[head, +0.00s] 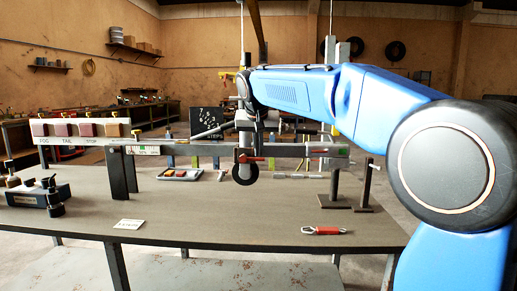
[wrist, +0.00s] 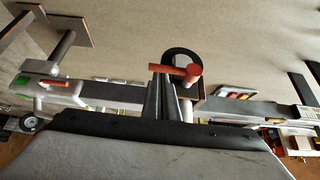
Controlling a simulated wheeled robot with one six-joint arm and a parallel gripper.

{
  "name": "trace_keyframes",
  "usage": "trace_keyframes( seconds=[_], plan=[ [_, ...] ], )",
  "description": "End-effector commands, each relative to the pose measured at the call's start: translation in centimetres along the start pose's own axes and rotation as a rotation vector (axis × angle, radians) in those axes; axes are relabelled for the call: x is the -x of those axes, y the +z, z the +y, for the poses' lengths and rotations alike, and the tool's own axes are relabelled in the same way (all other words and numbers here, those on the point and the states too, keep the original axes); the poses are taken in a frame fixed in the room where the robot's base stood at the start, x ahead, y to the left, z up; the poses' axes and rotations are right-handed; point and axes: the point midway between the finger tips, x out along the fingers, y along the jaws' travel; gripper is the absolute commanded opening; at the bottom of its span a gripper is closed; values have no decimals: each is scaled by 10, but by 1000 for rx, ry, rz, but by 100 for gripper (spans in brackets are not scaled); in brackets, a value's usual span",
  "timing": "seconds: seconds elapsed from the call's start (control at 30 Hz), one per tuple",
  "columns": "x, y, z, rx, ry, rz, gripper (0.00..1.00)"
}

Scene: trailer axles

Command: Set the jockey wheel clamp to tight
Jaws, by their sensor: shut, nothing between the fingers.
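The jockey wheel (head: 245,173) hangs below the grey beam; its black wheel also shows in the wrist view (wrist: 178,56). The clamp has a red handle (head: 252,159) at the beam, lying roughly sideways. In the wrist view the red handle (wrist: 181,71) reaches left from a round red end. My gripper (wrist: 160,78) is shut and empty. Its fingertips are close to the handle's left part in that view; I cannot tell whether they touch it. In the head view my arm comes down over the clamp, and the fingertips are hard to make out.
The long beam (head: 200,149) crosses above the table (head: 180,216). Another red lever (wrist: 53,83) sits farther along it. A red-bodied tool (head: 324,230) and a white card (head: 125,224) lie in front. A tray (head: 180,174) stands behind. The table's front middle is clear.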

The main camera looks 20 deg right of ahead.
Motion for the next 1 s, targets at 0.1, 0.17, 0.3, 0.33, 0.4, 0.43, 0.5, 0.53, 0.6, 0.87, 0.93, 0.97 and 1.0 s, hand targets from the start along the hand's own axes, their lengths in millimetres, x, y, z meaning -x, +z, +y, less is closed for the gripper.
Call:
trace_keyframes(
  seconds=[0.1,0.17,0.3,0.33,0.4,0.43,0.5,0.53,0.6,0.87,0.93,0.97,1.0],
  plan=[
    [0,0,1,-6,-9,0,0],
    [-1,0,2,-14,-19,1,0],
    [-3,2,4,-35,-48,0,0],
    [-4,2,4,-40,-56,0,0],
    [-4,3,5,-54,-77,0,0],
    [-5,3,6,-62,-89,0,0],
    [-7,5,8,-85,-121,0,0],
    [-8,5,9,-97,-139,0,0],
    [-12,8,11,-128,-182,0,0],
    [-23,15,16,-242,-353,-1,0],
    [-25,17,16,-271,-395,0,0],
    [-26,18,16,-282,-413,0,0],
    [-28,18,17,-298,-435,1,0]
  ],
)
